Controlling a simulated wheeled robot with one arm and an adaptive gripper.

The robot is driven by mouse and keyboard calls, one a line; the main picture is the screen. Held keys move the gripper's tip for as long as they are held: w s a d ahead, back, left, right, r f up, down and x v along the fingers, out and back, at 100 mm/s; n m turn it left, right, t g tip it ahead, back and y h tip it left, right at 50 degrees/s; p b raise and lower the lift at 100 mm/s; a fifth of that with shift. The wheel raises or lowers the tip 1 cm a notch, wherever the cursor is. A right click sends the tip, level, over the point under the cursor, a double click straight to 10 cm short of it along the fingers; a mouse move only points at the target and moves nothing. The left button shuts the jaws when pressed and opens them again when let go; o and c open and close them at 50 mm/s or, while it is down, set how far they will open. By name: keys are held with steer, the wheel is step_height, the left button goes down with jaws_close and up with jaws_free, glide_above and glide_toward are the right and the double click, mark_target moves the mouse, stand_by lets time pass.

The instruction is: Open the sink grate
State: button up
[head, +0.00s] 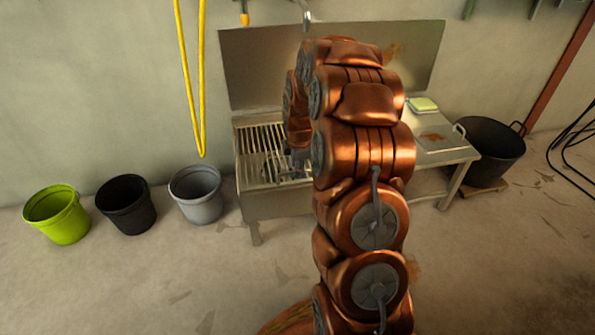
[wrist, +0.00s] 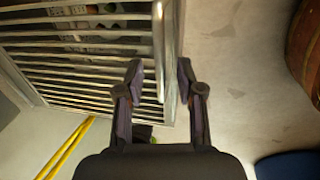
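The sink grate (head: 262,150) is a set of pale metal bars over the left basin of the metal sink (head: 275,205). In the wrist view, the grate (wrist: 75,75) fills the upper left and lies flat over the basin. A vertical metal bar (wrist: 159,45) runs along the grate's right side. My gripper (wrist: 161,72) is open, one finger over the grate's bars and the other beyond the sink's edge, with the bar and edge in line between them. I cannot tell whether either finger touches. In the head view my arm partly hides the gripper and basin.
A green bucket (head: 57,215), a black bucket (head: 126,205) and a grey bucket (head: 195,194) stand left of the sink. A yellow hose (head: 190,80) hangs on the wall. A black tub (head: 489,150) is at right. The floor in front is clear.

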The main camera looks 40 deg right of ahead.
steer(key=shift+f, duration=0.35)
jaws_close()
stand_by(0.5)
